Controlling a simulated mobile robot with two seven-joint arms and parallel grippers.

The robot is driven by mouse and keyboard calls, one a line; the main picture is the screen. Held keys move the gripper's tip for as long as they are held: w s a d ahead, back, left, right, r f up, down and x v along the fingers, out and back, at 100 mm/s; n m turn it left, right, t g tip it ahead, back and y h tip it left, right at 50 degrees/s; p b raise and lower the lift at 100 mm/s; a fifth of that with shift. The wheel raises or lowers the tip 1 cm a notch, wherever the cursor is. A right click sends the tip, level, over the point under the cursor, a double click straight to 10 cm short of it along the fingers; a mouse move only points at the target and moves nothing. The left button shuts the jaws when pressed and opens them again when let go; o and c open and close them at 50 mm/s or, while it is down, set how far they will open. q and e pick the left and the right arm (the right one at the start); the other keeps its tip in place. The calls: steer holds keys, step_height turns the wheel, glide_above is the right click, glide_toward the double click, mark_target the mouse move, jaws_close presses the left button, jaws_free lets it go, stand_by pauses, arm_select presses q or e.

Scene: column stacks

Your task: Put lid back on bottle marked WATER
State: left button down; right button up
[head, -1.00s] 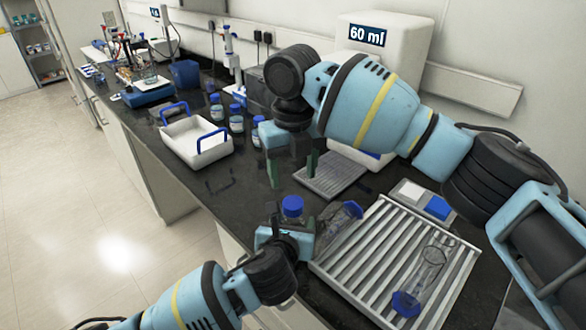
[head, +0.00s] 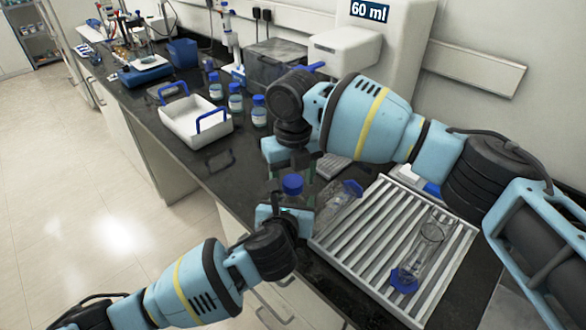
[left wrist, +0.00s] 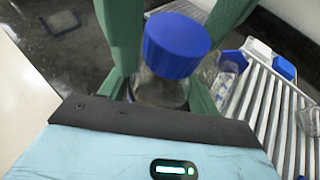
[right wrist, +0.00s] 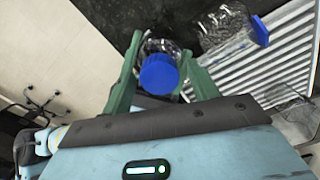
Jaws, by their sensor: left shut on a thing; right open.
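A clear glass bottle with a blue lid (head: 292,184) is held upright in my left gripper (head: 284,212), at the front edge of the bench. The lid sits on the bottle's top in the left wrist view (left wrist: 176,45), with clear glass (left wrist: 160,90) below it between the green fingers. No WATER label can be read. My right gripper (head: 292,168) is open just above, pointing down. In the right wrist view its green fingers (right wrist: 160,80) stand on either side of the lid (right wrist: 159,73), apart from it. Whether the lid is fully seated cannot be told.
Blue-capped bottles (head: 259,112) stand behind a white tray (head: 197,127) with blue handles. A ribbed rack (head: 375,240) at right holds glass cylinders with blue bases (head: 404,281). A dispenser marked 60 ml (head: 395,45) stands at the back.

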steer(key=c, duration=1)
steer(key=m, duration=0.4)
steer(key=shift+f, duration=0.1)
steer(key=m, duration=0.4)
steer(key=shift+m, duration=0.4)
steer(key=m, duration=0.4)
steer(key=shift+m, duration=0.4)
steer(key=m, duration=0.3)
steer(key=o, duration=1.1)
steer(key=shift+c, duration=0.2)
